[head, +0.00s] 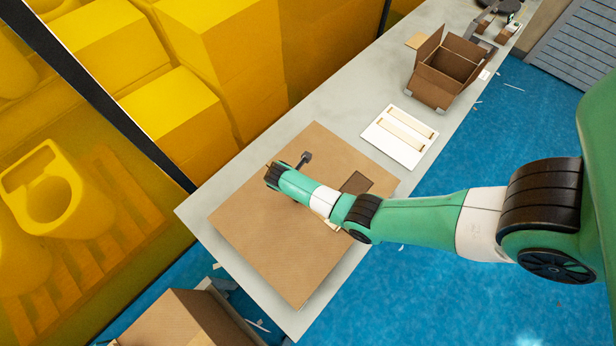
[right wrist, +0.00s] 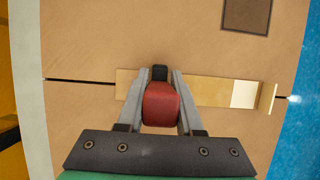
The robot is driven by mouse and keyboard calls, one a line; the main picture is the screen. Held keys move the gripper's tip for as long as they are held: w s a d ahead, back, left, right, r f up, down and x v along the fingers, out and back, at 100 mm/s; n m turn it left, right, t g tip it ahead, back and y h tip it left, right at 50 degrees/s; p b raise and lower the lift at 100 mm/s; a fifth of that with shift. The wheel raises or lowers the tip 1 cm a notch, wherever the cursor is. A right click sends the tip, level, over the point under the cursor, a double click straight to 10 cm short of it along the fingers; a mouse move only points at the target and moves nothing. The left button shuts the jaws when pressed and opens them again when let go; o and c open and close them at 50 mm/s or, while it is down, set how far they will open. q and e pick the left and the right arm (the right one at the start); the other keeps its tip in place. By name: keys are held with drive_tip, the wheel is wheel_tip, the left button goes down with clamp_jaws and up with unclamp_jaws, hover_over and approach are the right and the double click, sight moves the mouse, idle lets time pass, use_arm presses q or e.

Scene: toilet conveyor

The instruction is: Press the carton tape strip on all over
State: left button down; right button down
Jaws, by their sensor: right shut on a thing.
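A large closed brown carton (head: 255,240) lies on the grey table, and its top fills most of the right wrist view (right wrist: 90,130). A tan tape strip (right wrist: 215,91) lies across the dark seam in the right wrist view. Its right end has a pale patch and a piece that seems to stand up near the carton's edge. My right gripper (right wrist: 160,82) is shut on a red tool with a black tip (right wrist: 161,104), over the left part of the strip. I cannot tell whether the tool touches the tape. My left gripper is out of view.
The grey table (head: 350,105) runs to the upper right. A white board with tan strips (head: 398,136) and an open box (head: 445,70) stand beyond the carton. A dark brown patch (right wrist: 247,15) is on the carton top. A yellow see-through screen borders the left.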

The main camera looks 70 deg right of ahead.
drive_tip(key=shift+w+d, duration=0.1)
drive_tip(key=shift+w, duration=0.15)
drive_tip(key=shift+w+d+f+b, duration=0.15)
drive_tip(key=shift+w+b, duration=0.2)
drive_tip(key=shift+b, duration=0.1)
drive_tip(key=shift+w+d+b, duration=0.3)
drive_tip(key=shift+w+b, duration=0.45)
drive_tip(key=shift+w, duration=0.05)
drive_tip(key=shift+w+d+r, duration=0.1)
drive_tip(key=shift+w+r, duration=0.1)
drive_tip(key=shift+w, duration=0.05)
drive_tip(key=shift+s+a+r+p, duration=0.2)
drive_tip(key=shift+s+p, duration=0.4)
drive_tip(key=shift+p, duration=0.2)
drive_tip(key=shift+s+a+f+p, duration=0.1)
drive_tip(key=shift+s+a+p, duration=0.15)
drive_tip(key=shift+s+p, duration=0.3)
drive_tip(key=shift+s+a+f, duration=0.1)
drive_tip(key=shift+s+f, duration=0.1)
drive_tip(key=shift+s, duration=0.1)
